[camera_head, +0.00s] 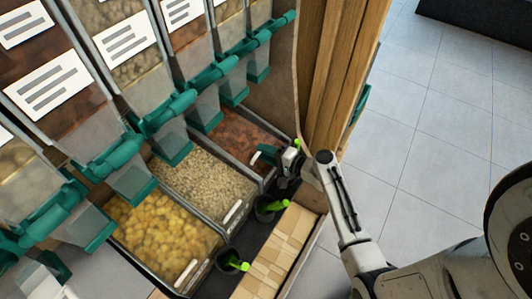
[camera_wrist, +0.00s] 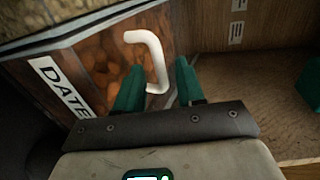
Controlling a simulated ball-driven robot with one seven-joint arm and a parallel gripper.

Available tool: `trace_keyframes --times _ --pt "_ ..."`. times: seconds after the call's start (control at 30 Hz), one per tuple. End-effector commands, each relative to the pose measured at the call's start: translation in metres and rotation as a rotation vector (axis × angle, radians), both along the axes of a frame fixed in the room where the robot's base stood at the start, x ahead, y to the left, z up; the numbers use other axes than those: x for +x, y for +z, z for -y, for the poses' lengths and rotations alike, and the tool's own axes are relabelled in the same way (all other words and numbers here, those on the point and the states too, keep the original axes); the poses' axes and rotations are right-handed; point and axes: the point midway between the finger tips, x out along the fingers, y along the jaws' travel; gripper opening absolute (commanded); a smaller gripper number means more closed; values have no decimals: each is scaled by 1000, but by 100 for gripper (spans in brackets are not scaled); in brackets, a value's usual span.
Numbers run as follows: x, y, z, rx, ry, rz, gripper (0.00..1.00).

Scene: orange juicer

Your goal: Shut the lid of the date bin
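The date bin (camera_head: 238,135) is the rearmost of the low bins in the head view, with reddish-brown contents. In the wrist view its clear front (camera_wrist: 100,62) bears a partly hidden DATE label (camera_wrist: 58,88). A white bent handle (camera_wrist: 146,45) sticks out from it. My gripper (camera_wrist: 160,66) has its two green fingers apart, with the handle's lower end showing between them; contact is not clear. In the head view my gripper (camera_head: 272,152) is at the bin's right end. I cannot tell how far the lid is open.
An oat-like bin (camera_head: 200,180) and a yellow-filled bin (camera_head: 160,238) stand nearer. Teal-levered dispensers (camera_head: 165,112) hang above. Black cups with green scoops (camera_head: 268,207) stand beside the bins. A wooden panel (camera_head: 335,70) rises close behind my gripper. Tiled floor (camera_head: 430,130) is open at right.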

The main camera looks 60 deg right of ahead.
Motion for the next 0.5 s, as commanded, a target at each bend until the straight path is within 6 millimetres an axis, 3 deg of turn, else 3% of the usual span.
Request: trace_keyframes --times 0.27,0.5 --pt "-9 1 0 1 -1 0 38" --pt "-52 9 2 -2 -3 -1 38"
